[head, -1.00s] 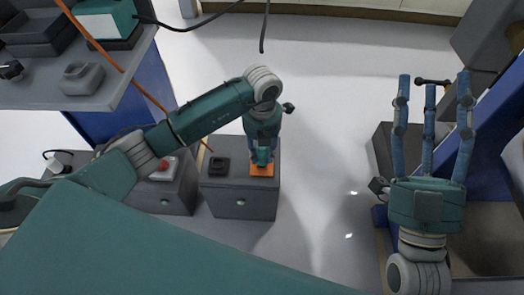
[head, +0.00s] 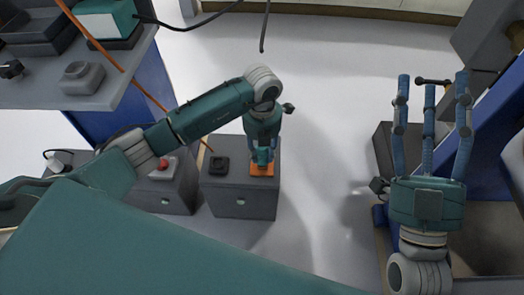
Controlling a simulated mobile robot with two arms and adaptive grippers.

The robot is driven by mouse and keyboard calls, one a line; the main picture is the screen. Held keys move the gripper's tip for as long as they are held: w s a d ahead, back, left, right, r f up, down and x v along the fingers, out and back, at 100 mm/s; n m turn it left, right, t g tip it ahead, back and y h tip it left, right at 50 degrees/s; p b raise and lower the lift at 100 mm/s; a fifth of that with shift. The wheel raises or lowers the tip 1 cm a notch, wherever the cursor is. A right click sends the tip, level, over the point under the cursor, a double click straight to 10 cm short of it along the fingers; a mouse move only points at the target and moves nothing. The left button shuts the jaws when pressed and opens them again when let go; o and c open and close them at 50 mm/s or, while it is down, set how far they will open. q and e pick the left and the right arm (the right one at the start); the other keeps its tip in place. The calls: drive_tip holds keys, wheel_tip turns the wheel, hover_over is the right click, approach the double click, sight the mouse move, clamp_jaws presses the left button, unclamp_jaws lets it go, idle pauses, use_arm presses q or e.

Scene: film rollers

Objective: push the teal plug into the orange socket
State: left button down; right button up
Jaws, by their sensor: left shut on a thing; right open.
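The orange socket (head: 262,171) sits on top of a grey cabinet, on its right part. My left gripper (head: 262,155) points down over the socket, with its fingers shut on the teal plug (head: 263,159). The plug is at the socket, mostly hidden by the fingers; I cannot tell how deep it is in. My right gripper (head: 430,95) is open and empty at the right, its fingers spread and pointing away, far from the socket.
A small black block (head: 219,166) sits on the same cabinet, left of the socket. A cabinet with a red button (head: 163,165) stands further left. A grey shelf (head: 85,95) with trays is at upper left. Dark cables hang at the top. The middle floor is clear.

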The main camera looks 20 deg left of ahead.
use_arm(q)
drive_tip(key=shift+f, duration=0.2)
use_arm(e)
drive_tip(key=shift+s+r+t, duration=0.3)
drive_tip(key=shift+s+r, duration=0.05)
drive_tip(key=shift+r, duration=0.05)
use_arm(q)
drive_tip(key=shift+f, duration=0.15)
use_arm(e)
drive_tip(key=shift+s+r+t+y, duration=0.3)
drive_tip(key=shift+s+r+y, duration=0.1)
drive_tip(key=shift+r, duration=0.2)
use_arm(q)
drive_tip(key=shift+f+b, duration=0.15)
drive_tip(key=shift+b, duration=0.15)
use_arm(e)
drive_tip(key=shift+s+d+r, duration=0.1)
drive_tip(key=shift+s+r, duration=0.15)
drive_tip(key=shift+s, duration=0.1)
use_arm(q)
drive_tip(key=shift+f, duration=0.1)
use_arm(e)
drive_tip(key=shift+s+r+t, duration=0.15)
drive_tip(key=shift+s+t, duration=0.05)
drive_tip(key=shift+t, duration=0.1)
drive_tip(key=shift+s+r, duration=0.1)
